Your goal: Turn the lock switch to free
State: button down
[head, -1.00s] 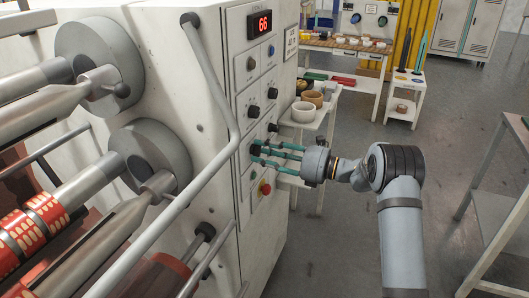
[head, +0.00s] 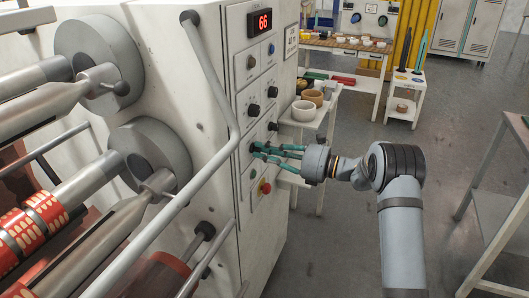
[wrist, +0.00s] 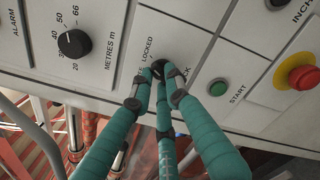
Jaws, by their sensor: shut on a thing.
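The lock switch (wrist: 157,66) is a small dark knob on the white control panel, under the printed word LOCKED in the wrist view. My gripper (wrist: 158,82) has teal fingers that converge on this knob and are shut on it. The fingers hide much of the knob, so I cannot tell where it points. In the head view my gripper (head: 258,149) reaches the panel from the right, above the red stop button (head: 265,188).
In the wrist view a black METRES dial (wrist: 74,43) is left of the switch. A green START button (wrist: 217,87) and a red button (wrist: 304,77) are to its right. In the head view a long grey handrail (head: 222,100) runs left of the panel.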

jog(key=shift+f+n+b, duration=0.2)
jog(key=shift+n+b, duration=2.7)
jog(key=shift+b, duration=0.6)
jog(key=shift+f+n+b, duration=0.15)
jog(key=shift+n+b, duration=2.75)
jog(key=shift+b, duration=0.6)
jog(key=shift+r, duration=0.1)
jog(key=c, duration=1.7)
grip_release()
jog(key=shift+d, duration=0.1)
